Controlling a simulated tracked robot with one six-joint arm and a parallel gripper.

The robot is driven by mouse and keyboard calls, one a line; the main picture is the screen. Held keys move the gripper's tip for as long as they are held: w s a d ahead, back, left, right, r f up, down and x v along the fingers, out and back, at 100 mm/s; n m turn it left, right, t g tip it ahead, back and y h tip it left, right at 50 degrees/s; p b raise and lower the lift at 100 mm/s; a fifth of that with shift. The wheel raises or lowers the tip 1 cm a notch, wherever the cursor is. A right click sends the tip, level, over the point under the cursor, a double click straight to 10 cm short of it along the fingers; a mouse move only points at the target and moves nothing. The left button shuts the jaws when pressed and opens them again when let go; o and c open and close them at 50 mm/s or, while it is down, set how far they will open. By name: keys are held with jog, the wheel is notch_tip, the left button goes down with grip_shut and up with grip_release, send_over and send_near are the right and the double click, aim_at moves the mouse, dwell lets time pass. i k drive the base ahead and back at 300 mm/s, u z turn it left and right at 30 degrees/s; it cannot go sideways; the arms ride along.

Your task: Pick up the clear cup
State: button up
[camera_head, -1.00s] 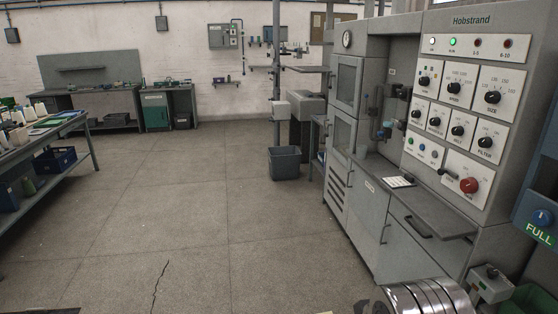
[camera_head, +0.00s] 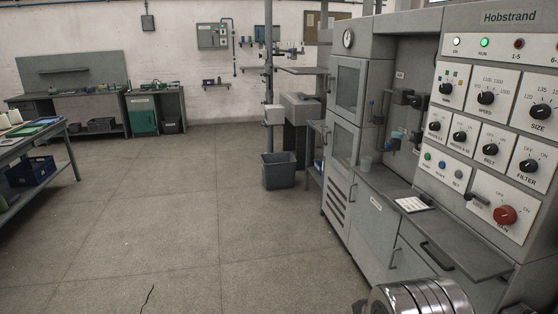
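A small pale, see-through cup (camera_head: 366,163) appears to stand upright at the back left of the machine's grey counter, beneath the recessed bay. It is small in the picture, so I cannot tell whether it holds anything. My gripper's fingers are not in view. A shiny ringed metal part at the bottom right is probably a piece of my own arm; it is well in front of the cup and apart from it.
The grey Hobstrand machine (camera_head: 500,60) fills the right side, its counter (camera_head: 440,232) jutting out with a white keypad (camera_head: 415,204). A grey bin (camera_head: 279,171) stands left of it. A workbench (camera_head: 30,140) is at far left. The floor between is clear.

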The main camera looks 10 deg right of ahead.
aim_at(365, 162)
jog(key=z, duration=0.1)
jog(key=i, duration=2.2)
jog(key=z, duration=0.25)
jog(key=i, duration=1.65)
jog(key=z, duration=0.1)
